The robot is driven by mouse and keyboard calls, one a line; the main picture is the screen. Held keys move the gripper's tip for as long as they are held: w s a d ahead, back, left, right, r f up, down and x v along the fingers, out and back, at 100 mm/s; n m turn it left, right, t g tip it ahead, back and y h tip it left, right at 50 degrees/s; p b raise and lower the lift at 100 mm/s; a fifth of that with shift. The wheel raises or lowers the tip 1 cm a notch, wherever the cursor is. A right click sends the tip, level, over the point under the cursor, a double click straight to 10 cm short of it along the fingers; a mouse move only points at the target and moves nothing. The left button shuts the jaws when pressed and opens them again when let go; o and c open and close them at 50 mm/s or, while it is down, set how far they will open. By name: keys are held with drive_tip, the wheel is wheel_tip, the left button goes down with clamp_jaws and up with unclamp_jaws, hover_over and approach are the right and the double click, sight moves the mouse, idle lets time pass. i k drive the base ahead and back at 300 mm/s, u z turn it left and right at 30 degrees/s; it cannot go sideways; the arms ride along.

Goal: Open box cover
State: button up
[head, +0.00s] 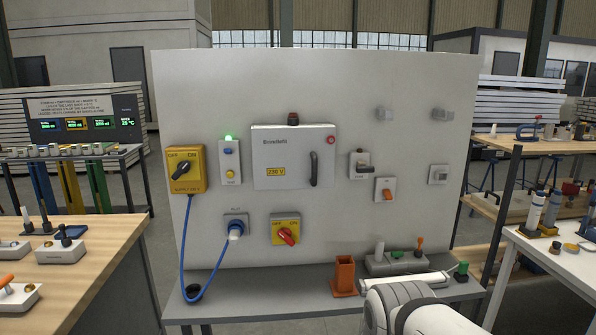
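A grey box (283,180) is mounted on the middle of the upright panel. Its front cover looks closed. The cover has small dark lettering at its upper left, a yellow "230 V" label (276,172) at its lower left and a red round spot (331,139) at its upper right. A dark upright handle (314,169) sits near the cover's right side. White links of my arm show at the bottom right, below the panel and well apart from the box. My gripper cannot be made out in this view.
An orange holder (344,276) stands on the grey shelf (260,297). Benches flank both sides.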

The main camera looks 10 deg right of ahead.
sight(284, 158)
drive_tip(key=i, duration=1)
